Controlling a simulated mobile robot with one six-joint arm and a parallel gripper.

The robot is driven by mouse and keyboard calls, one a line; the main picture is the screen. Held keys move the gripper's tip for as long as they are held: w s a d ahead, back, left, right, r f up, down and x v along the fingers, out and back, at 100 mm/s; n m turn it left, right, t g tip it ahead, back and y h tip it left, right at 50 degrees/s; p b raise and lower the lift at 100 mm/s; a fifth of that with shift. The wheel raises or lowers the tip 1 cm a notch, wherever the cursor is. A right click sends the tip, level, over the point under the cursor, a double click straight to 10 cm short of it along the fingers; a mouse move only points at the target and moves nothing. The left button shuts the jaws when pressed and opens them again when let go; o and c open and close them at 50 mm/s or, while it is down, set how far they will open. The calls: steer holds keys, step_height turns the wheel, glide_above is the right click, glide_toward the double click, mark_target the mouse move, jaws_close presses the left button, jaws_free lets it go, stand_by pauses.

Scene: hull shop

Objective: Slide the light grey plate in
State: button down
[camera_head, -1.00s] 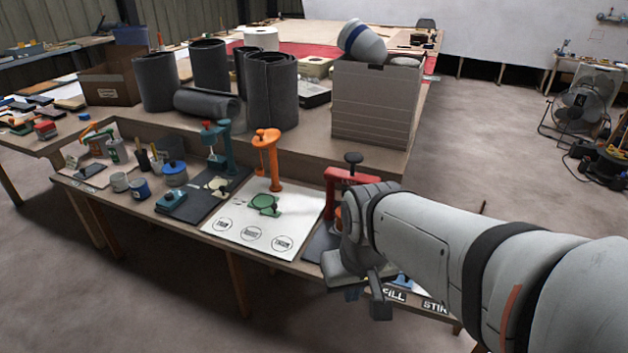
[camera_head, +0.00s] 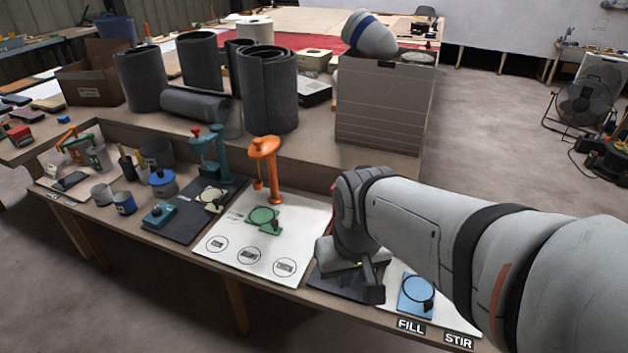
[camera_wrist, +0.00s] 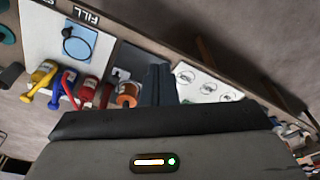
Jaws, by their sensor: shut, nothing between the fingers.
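My gripper (camera_head: 374,284) is shut and empty, over the dark mat (camera_head: 334,283) between two white sheets on the bench. Its dark fingers (camera_wrist: 158,85) are together in the wrist view. A small pale grey piece (camera_wrist: 122,74) on the dark mat may be the light grey plate; it is partly hidden and I cannot be sure. A red fixture (camera_wrist: 88,91) and an orange round part (camera_wrist: 128,95) stand close to my fingers in the wrist view. In the head view my arm hides most of the red fixture and any plate there.
Left of my gripper, an orange stand (camera_head: 265,165) and green plate (camera_head: 263,216) occupy a white sheet. A blue plate (camera_head: 416,297) lies on the sheet at right. A yellow bottle-like item (camera_wrist: 43,75) stands beyond it. A grey box (camera_head: 378,110) stands behind.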

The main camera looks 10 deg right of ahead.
steer(key=shift+d, duration=0.1)
steer(key=w+d+f+n+h+b, duration=0.2)
steer(key=w+d+f+n+b, duration=0.2)
steer(key=w+f+n+b, duration=0.55)
steer(key=w+d+f+n+h+b, duration=0.25)
steer(key=w+f+n+b, duration=0.35)
steer(key=n+b, duration=0.6)
steer(key=w+d+f, duration=0.1)
steer(key=f, duration=0.2)
steer(key=d+f+n+b, duration=0.1)
steer(key=f, duration=0.1)
steer(key=w+d+f+n+y+b, duration=0.1)
steer(key=f, duration=0.2)
steer(key=shift+w+d+f, duration=0.25)
steer(key=shift+w+f, duration=0.05)
steer(key=d, duration=0.1)
steer(key=w+d+b, duration=0.1)
steer(key=shift+w+d, duration=0.3)
steer(key=shift+d, duration=0.1)
steer(key=shift+w+d+r, duration=0.1)
steer(key=shift+w+d, duration=0.1)
steer(key=shift+d, duration=0.15)
